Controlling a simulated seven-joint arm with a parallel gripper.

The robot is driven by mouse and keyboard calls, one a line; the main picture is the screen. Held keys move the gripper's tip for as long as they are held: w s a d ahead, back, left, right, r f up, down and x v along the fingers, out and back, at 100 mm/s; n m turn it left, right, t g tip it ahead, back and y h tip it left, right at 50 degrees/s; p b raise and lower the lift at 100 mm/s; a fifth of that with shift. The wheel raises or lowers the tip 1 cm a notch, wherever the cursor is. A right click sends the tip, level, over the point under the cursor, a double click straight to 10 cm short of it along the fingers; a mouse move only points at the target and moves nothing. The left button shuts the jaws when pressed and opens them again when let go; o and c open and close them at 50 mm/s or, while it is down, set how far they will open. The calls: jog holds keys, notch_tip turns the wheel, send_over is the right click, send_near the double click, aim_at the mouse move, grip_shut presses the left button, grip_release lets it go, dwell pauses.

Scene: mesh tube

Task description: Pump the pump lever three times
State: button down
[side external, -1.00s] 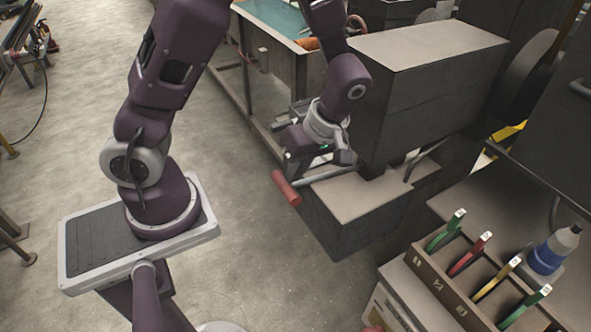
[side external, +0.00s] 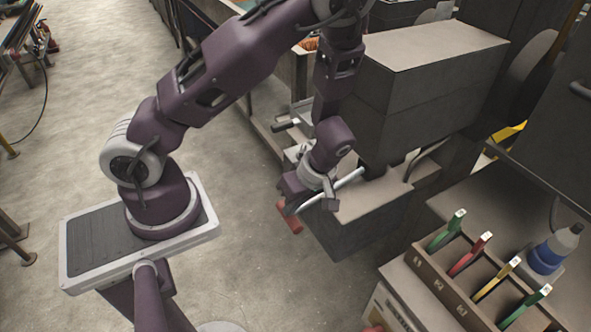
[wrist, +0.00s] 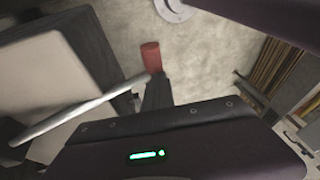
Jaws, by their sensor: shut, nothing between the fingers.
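The pump lever is a thin silver bar (side external: 337,187) with a red grip (side external: 291,226) at its free end. In the side view it slopes down to the left from the dark block to the red grip. My gripper (side external: 301,207) is shut and empty, lying over the bar just beside the red grip and hiding part of it. In the wrist view the silver bar (wrist: 82,110) runs up to the right towards the red grip (wrist: 151,57). A dark finger of my gripper (wrist: 155,93) is close to the bar; contact cannot be told.
The dark grey pump block (side external: 372,218) stands under a large box-shaped housing (side external: 430,60). A wooden rack (side external: 445,283) with several coloured-handled tools and a blue-and-white bottle (side external: 553,250) are at the lower right.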

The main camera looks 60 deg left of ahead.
jog(key=shift+s+f, duration=0.3)
jog(key=v, duration=0.3)
jog(key=a+v, duration=0.1)
jog(key=v, duration=0.1)
jog(key=shift+w+r, duration=0.15)
jog(key=shift+r, duration=0.35)
notch_tip(320, 180, up, 8)
jog(key=s+d, duration=0.1)
jog(key=d, duration=0.1)
jog(key=shift+s+d, duration=0.2)
jog(key=shift+s, duration=0.2)
jog(key=shift+r, duration=0.15)
jog(key=w+r, duration=0.6)
jog(key=r, duration=0.4)
jog(key=shift+w, duration=0.35)
jog(key=shift+f, duration=0.1)
